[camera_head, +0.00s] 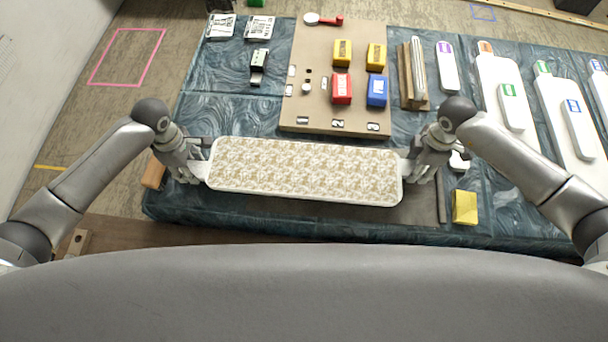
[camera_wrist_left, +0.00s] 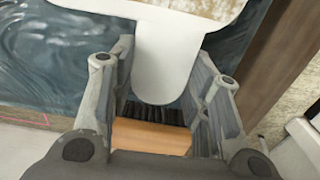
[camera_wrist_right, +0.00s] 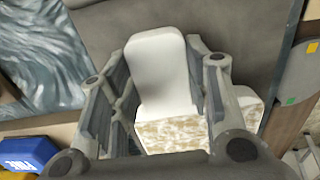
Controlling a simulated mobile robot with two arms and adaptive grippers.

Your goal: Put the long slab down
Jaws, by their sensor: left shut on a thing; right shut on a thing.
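The long slab (camera_head: 305,171) is a white rounded board with a beige and white relief pattern on top. It lies crosswise in front of me at the near part of the table, with a white tab at each end. My left gripper (camera_head: 196,172) is shut on its left tab (camera_wrist_left: 166,60). My right gripper (camera_head: 411,167) is shut on its right tab (camera_wrist_right: 158,75). The slab looks nearly level, its right end slightly nearer to me. I cannot tell whether its underside touches the surface below.
The blue-green marbled table (camera_head: 225,120) bears a brown board (camera_head: 310,100) with red, yellow and blue blocks behind the slab. A yellow block (camera_head: 465,207) sits at right near the front edge. Several white labelled slabs (camera_head: 500,75) lie at the right. A brown block (camera_head: 154,172) is beside my left gripper.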

